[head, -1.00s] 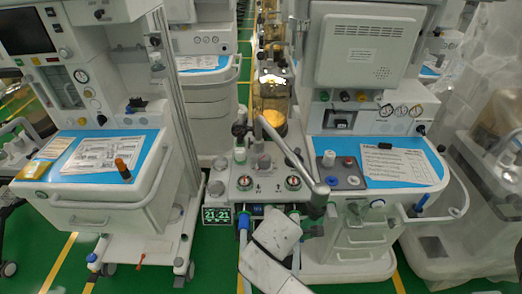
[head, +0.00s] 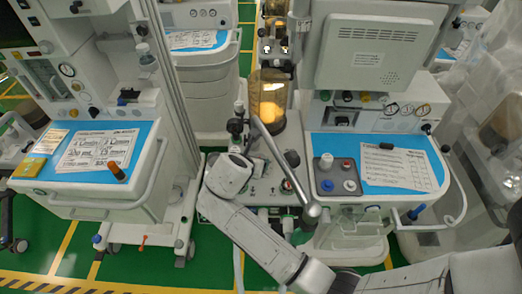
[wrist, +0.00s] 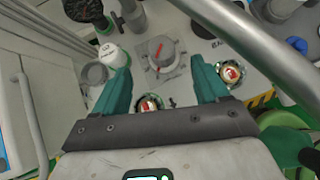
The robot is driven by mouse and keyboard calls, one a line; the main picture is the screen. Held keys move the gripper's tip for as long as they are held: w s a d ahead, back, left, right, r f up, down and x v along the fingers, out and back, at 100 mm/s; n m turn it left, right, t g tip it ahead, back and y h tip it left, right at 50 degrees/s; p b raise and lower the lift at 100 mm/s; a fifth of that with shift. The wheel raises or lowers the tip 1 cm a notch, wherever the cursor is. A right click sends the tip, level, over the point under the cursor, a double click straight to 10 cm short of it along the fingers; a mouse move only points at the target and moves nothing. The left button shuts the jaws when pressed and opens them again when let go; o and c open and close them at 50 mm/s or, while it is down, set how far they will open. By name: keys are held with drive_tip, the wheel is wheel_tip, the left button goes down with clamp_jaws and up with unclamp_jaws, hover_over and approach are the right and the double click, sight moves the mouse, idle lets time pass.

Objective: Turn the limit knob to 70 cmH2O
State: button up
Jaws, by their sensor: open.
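In the wrist view, a grey round knob (wrist: 160,52) with a red pointer line sits on a light panel plate; it looks like the limit knob. The scale marks around it are too small to read. My gripper (wrist: 162,76) is open, its two teal fingers apart on either side below the knob in the picture. The knob appears between and beyond the fingertips, with no visible contact. In the head view my arm covers much of the control panel (head: 262,187), and the fingers are hidden there.
A thick metal bar (wrist: 262,50) crosses the wrist view at upper right, and slants over the panel in the head view (head: 278,155). Two red-and-white gauges (wrist: 148,104) (wrist: 232,73) lie near the fingers. A white cylinder (wrist: 112,55) and dark gauge (wrist: 88,10) stand left.

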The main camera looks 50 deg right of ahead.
drive_tip(key=x, duration=1)
drive_tip(key=shift+s+p, duration=0.1)
drive_tip(key=shift+p, duration=0.2)
drive_tip(key=c, duration=1)
